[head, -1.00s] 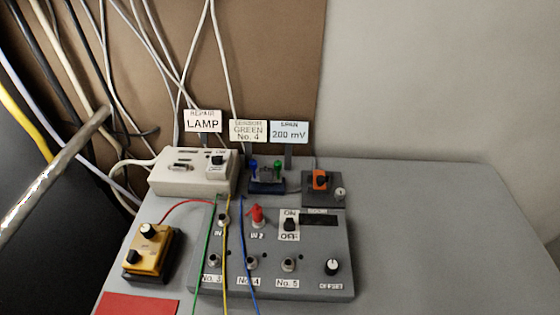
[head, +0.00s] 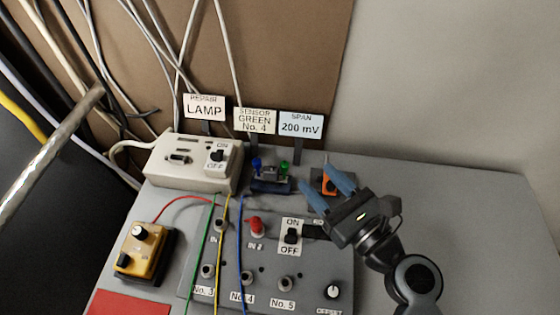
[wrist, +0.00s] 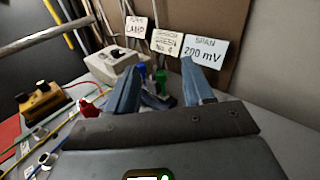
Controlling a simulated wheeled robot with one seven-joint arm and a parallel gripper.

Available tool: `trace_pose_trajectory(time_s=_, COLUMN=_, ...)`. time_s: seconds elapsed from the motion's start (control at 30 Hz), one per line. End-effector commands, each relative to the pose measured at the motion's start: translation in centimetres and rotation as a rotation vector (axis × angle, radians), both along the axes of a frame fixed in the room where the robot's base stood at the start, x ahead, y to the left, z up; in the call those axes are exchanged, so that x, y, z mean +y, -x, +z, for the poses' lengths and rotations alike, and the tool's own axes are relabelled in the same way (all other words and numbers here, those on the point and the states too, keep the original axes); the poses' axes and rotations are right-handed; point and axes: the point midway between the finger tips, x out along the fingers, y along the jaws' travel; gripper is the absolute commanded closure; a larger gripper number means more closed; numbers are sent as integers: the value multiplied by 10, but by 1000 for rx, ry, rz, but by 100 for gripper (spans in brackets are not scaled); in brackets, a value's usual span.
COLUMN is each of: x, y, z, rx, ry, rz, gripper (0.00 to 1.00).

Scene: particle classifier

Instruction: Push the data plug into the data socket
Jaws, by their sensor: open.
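The white box (head: 192,167) at the back left has a small D-shaped socket (head: 180,158) on its top, which looks like the data socket; nothing is in it. A dark connector block (head: 270,179) with a blue post and a green post stands right of the box and looks like the data plug. The posts show between my fingers in the wrist view, the green one (wrist: 162,82) near the middle. My gripper (head: 316,176) is open and empty, right of the block and apart from it. My fingers hide part of the block in the wrist view.
Label cards, including the LAMP card (head: 204,107) and the 200 mV card (head: 301,125), stand behind the block. An orange switch (head: 331,187) is partly behind my fingers. A grey panel (head: 262,300) with thin wires and a yellow box (head: 142,247) lie in front. The table's right side is clear.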

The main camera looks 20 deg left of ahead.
Motion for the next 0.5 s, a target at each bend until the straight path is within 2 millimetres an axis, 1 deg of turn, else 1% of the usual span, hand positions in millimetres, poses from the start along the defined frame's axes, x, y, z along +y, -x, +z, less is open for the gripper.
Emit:
trace_pose_trajectory(time_s=0.03, x=6, y=-3, z=6, rx=18, ry=-32, rz=17, gripper=48)
trace_pose_trajectory(time_s=0.07, x=8, y=-5, z=8, rx=28, ry=-45, rz=24, gripper=48)
trace_pose_trajectory(time_s=0.17, x=12, y=-6, z=3, rx=47, ry=-68, rz=37, gripper=48)
trace_pose_trajectory(time_s=0.27, x=12, y=-6, z=-13, rx=51, ry=-70, rz=37, gripper=48)
trace_pose_trajectory(time_s=0.5, x=11, y=-6, z=-61, rx=49, ry=-67, rz=35, gripper=48)
